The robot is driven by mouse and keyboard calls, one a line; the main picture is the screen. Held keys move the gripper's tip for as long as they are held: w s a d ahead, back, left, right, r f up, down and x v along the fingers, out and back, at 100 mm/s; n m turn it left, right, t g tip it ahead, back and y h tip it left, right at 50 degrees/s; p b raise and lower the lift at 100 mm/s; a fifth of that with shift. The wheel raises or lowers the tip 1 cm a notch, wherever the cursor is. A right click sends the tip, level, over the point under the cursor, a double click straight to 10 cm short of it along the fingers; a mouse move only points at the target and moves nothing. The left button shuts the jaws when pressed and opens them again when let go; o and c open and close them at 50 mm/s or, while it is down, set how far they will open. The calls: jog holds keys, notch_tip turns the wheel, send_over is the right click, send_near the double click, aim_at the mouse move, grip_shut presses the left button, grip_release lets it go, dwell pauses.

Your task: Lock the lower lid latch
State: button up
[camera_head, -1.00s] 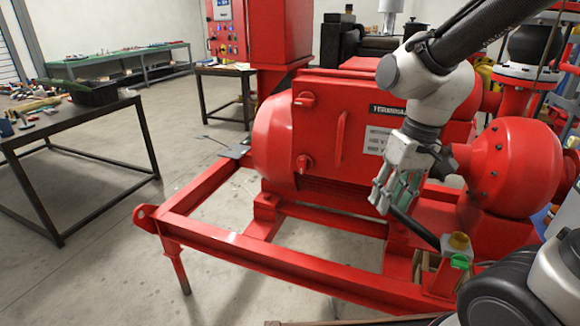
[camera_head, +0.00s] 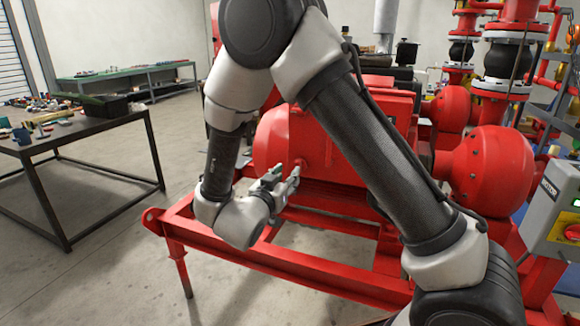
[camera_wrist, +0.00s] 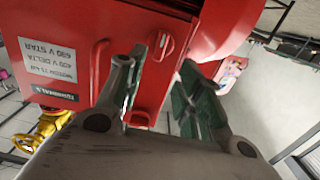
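The red terminal box with its lid (camera_wrist: 85,25) fills the left of the wrist view, upside down. The lower lid latch (camera_wrist: 165,45), a red knob with an oblong grip slanting in the wrist view, lies just beyond and between my fingertips. In the head view the lower latch (camera_head: 299,163) shows just above my fingertips. My gripper (camera_head: 285,174) is open and empty, with its fingers (camera_wrist: 164,60) pointing at the latch. I cannot tell whether they touch it. Another red knob, seemingly the upper latch (camera_wrist: 140,118), shows between the fingers. My arm hides the upper latch in the head view.
The red skid frame (camera_head: 300,262) runs below my gripper. A red lid handle (camera_wrist: 97,65) stands beside the latch. A grey motor switch box (camera_head: 555,212) is at the right. A dark table (camera_head: 90,128) with tools stands at the left, with clear floor between.

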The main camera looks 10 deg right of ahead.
aim_at(297, 163)
jog(key=x, duration=0.8)
jog(key=shift+r, duration=0.4)
jog(key=shift+s, duration=0.1)
jog(key=shift+c, duration=0.2)
grip_shut()
